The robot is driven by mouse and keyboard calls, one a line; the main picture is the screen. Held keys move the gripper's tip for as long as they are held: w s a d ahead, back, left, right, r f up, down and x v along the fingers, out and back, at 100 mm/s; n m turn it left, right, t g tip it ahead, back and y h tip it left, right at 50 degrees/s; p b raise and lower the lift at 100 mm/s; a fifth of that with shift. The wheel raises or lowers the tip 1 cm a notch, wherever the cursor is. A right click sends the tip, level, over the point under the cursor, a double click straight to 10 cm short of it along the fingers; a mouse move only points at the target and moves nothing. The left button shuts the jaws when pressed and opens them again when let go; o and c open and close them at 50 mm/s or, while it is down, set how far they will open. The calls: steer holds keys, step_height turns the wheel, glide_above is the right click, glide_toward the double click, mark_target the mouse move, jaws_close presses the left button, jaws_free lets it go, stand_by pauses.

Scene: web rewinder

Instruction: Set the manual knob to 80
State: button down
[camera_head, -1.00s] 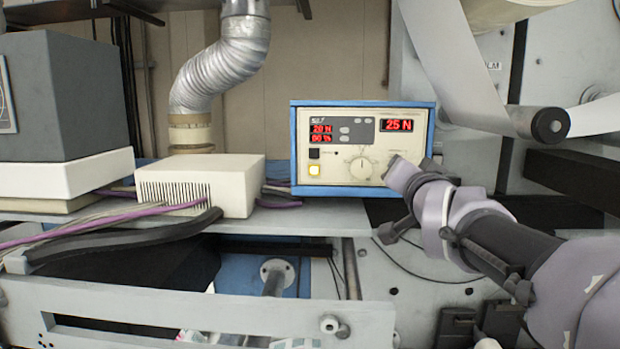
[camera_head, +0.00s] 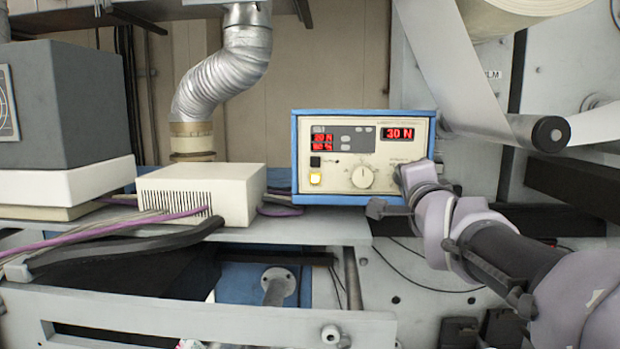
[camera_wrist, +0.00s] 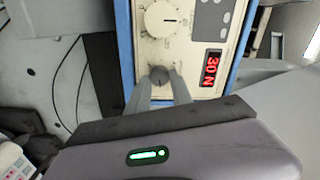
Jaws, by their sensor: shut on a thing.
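The control box (camera_head: 430,155) has a cream front and blue frame. Its right red display (camera_head: 397,134) reads 30 N, also seen sideways in the wrist view (camera_wrist: 211,68). A large white dial (camera_head: 362,177) sits low on the panel, with its mark pointing about straight up; it also shows in the wrist view (camera_wrist: 161,18). A small dark grey knob (camera_wrist: 159,75) is beside it. My gripper (camera_wrist: 160,82) has its two fingers shut around this small knob. In the head view my gripper (camera_head: 402,177) hides that knob. The knob labels are too small to read.
A white vented box (camera_head: 202,192) stands on the grey shelf left of the control box, with purple and black cables beside it. A roller (camera_head: 550,133) with film is at the upper right.

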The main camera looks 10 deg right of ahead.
steer(key=shift+m, duration=0.3)
stand_by(0.4)
steer(key=c, duration=1.1)
jaws_free()
steer(key=s+a+p, duration=0.1)
steer(key=s, duration=0.4)
steer(key=s+a+p, duration=0.1)
steer(key=s, duration=0.5)
steer(key=s+a+p, duration=0.1)
steer(key=s, duration=0.5)
steer(key=shift+a+p, duration=0.25)
steer(key=shift+p, duration=0.1)
